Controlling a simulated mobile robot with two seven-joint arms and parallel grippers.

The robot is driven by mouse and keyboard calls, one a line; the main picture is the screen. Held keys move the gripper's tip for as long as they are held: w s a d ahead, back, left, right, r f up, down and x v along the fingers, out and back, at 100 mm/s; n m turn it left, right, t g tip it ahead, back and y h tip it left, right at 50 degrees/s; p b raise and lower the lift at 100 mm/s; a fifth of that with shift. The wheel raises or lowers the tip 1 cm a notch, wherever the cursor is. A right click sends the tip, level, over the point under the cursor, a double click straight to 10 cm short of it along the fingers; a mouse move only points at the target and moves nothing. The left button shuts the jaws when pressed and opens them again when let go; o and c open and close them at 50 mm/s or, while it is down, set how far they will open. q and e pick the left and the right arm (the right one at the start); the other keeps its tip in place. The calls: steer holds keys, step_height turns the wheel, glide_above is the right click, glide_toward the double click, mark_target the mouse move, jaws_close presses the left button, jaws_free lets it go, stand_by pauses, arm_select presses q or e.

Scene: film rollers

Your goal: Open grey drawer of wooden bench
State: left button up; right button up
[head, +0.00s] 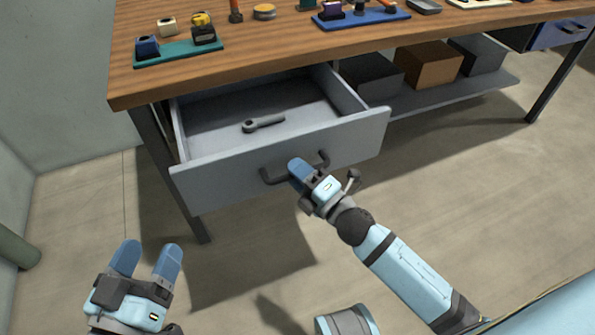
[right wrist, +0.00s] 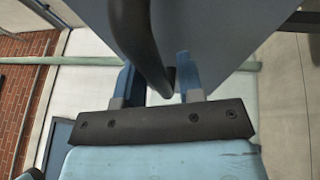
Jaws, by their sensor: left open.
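The wooden bench (head: 270,60) has a grey drawer (head: 215,180) at its left end. The drawer is pulled well out, and its inside shows. Its dark bar handle (head: 268,177) is on the front panel. My right gripper (head: 297,167) is at this handle. My left gripper (head: 147,258) is open and empty, low at the left, apart from the drawer.
A grey wrench-like tool (head: 263,123) lies in the drawer. The benchtop holds a teal tray (head: 178,52), a blue tray (head: 362,18) and small items. Boxes stand on the lower shelf (head: 455,92). A blue drawer (head: 560,33) is at the far right. Floor in front is mostly clear.

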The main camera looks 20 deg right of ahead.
steer(key=shift+s, duration=0.1)
steer(key=shift+s+d+f, duration=0.1)
steer(key=shift+s+d, duration=0.05)
steer(key=shift+s, duration=0.1)
arm_select(q)
steer(key=shift+s+r+t+p, duration=0.1)
steer(key=shift+r+t+p, duration=0.3)
steer(key=shift+r+p, duration=0.35)
arm_select(e)
steer(key=v, duration=1.3)
arm_select(q)
steer(key=shift+r, duration=0.25)
steer(key=shift+a, duration=0.1)
